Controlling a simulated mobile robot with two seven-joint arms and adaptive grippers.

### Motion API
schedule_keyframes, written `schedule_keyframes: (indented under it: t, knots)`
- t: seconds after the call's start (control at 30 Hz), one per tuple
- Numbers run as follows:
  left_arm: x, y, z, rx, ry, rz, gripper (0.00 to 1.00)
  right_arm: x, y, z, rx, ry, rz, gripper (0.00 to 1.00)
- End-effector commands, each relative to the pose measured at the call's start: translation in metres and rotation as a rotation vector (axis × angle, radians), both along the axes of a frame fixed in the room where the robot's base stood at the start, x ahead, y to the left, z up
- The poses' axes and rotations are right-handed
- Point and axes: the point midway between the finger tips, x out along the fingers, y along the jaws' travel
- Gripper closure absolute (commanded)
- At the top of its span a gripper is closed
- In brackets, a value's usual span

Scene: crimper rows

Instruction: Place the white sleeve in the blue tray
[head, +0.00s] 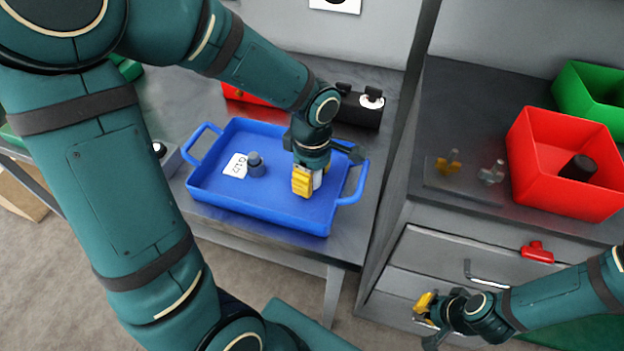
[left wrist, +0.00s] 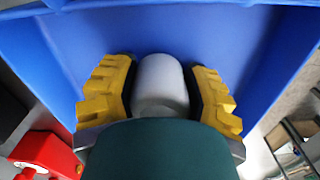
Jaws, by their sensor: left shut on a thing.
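The blue tray (head: 277,211) stands on the grey table in the head view, and its blue floor and walls fill much of the left wrist view (left wrist: 85,40). My left gripper (head: 308,181) is over the right part of the tray, pointing down. It is shut on the white sleeve (left wrist: 160,82), which sits between the yellow fingers in the left wrist view. In the head view only a sliver of the sleeve (head: 318,178) shows beside a finger. I cannot tell whether the sleeve touches the tray floor. My right gripper (head: 425,315) is at the lower right, away from the tray; its opening is unclear.
A grey-blue cylindrical part (head: 256,165) and a white label card (head: 235,166) are in the tray's left part. A black device (head: 358,109) stands behind the tray. A red bin (head: 540,165) and a green bin (head: 590,92) stand on the right cabinet.

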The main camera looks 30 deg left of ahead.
Motion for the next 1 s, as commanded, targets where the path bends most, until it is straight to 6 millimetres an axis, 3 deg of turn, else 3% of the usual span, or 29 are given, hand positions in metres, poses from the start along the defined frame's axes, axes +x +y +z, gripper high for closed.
schedule_keyframes:
  t: [0.07, 0.43, 0.47, 0.5, 0.53, 0.87, 1.0]
  knots:
    - [0.000, 0.000, -0.008, -0.001, 0.000, 0.002, 0.87, 0.001, 0.000, -0.003, 0.000, -0.002, -0.001, 1.00]
    - [0.000, 0.000, -0.011, -0.001, -0.002, 0.001, 0.87, 0.001, 0.000, -0.007, 0.000, -0.003, -0.001, 1.00]
    - [0.000, 0.000, -0.010, -0.001, -0.002, 0.001, 0.38, 0.001, 0.000, -0.006, 0.000, -0.003, -0.001, 1.00]
    - [0.000, 0.000, -0.009, -0.001, -0.002, 0.001, 0.24, 0.001, 0.000, -0.005, 0.000, -0.003, -0.001, 1.00]
    - [0.000, 0.000, -0.009, -0.001, -0.002, 0.001, 0.20, 0.001, 0.000, -0.005, 0.000, -0.003, -0.001, 1.00]
    - [0.000, 0.000, -0.008, -0.001, -0.001, 0.001, 0.20, 0.001, 0.000, -0.004, 0.000, -0.003, -0.001, 1.00]
    - [0.001, 0.000, 0.004, 0.000, -0.004, 0.000, 0.20, 0.000, 0.000, 0.002, 0.000, 0.000, 0.000, 1.00]
